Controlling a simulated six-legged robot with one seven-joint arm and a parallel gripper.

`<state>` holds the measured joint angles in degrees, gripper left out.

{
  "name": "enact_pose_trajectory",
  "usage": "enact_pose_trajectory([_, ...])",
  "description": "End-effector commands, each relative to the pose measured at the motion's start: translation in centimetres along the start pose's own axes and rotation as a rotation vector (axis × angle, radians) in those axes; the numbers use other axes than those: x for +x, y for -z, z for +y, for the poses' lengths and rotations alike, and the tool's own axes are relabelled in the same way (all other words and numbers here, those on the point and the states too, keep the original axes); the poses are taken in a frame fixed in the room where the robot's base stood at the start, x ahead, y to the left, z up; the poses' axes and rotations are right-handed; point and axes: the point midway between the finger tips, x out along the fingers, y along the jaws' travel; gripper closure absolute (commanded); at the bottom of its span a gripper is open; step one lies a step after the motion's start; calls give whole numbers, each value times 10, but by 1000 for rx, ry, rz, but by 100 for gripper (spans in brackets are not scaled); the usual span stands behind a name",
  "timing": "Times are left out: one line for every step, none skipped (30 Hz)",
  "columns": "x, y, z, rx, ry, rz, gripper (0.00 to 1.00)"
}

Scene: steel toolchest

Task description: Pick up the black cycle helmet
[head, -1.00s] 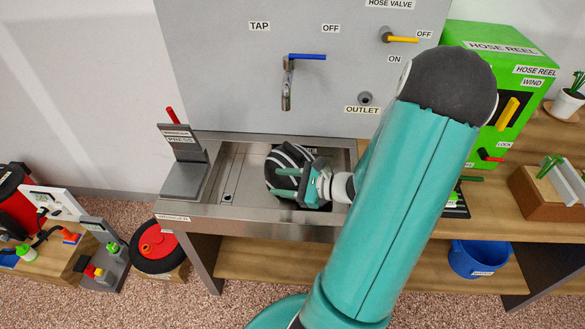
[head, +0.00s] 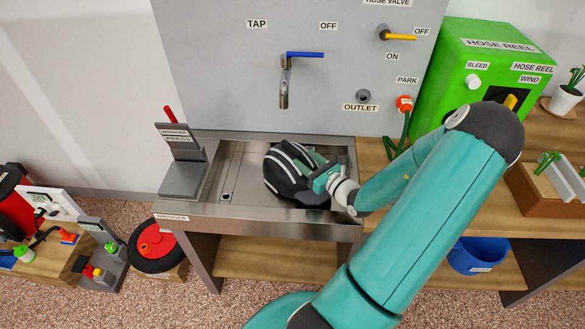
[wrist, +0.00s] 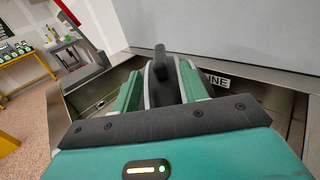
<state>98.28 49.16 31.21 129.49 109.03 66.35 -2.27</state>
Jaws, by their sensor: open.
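The black cycle helmet (head: 285,176) with pale stripes sits in the steel sink basin, under the tap, in the head view. My gripper (head: 312,168) is at the helmet's right side, its fingers reaching over the shell. In the wrist view my gripper (wrist: 165,85) is open, with a green finger on each side of a dark, pale-edged part of the helmet (wrist: 160,72). The fingers hide much of the helmet there. I cannot tell whether they touch it.
The steel sink (head: 240,160) has a raised front rim and a wringer press (head: 182,165) at its left. The tap (head: 285,85) hangs from the back panel above the helmet. The green hose reel (head: 470,60) stands at the right. The basin's left part is clear.

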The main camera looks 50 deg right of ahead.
Motion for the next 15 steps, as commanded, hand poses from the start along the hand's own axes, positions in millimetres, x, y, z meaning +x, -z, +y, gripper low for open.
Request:
enact_pose_trajectory([3,0,0,0,-1,0,56])
enact_pose_trajectory([5,0,0,0,-1,0,56])
enact_pose_trajectory([8,-1,0,0,-1,-1,56])
enact_pose_trajectory([11,-1,1,0,-2,-2,56])
enact_pose_trajectory([14,-1,0,0,-2,-2,56])
enact_pose_trajectory([20,-2,0,1,-1,-1,56])
enact_pose_trajectory([25,-3,0,1,-1,-3,56])
enact_pose_trajectory([30,-3,0,1,-2,-3,56])
enact_pose_trajectory([36,-4,1,2,-2,-2,56])
enact_pose_trajectory([41,-4,0,1,-2,-2,56])
enact_pose_trajectory([45,-4,0,1,-2,-2,56])
enact_pose_trajectory([49,-3,1,1,-2,-1,56])
enact_pose_trajectory([52,-3,1,1,-2,0,56])
enact_pose_trajectory([54,-4,1,0,-2,-1,56])
enact_pose_trajectory([56,-4,0,0,-1,-1,56])
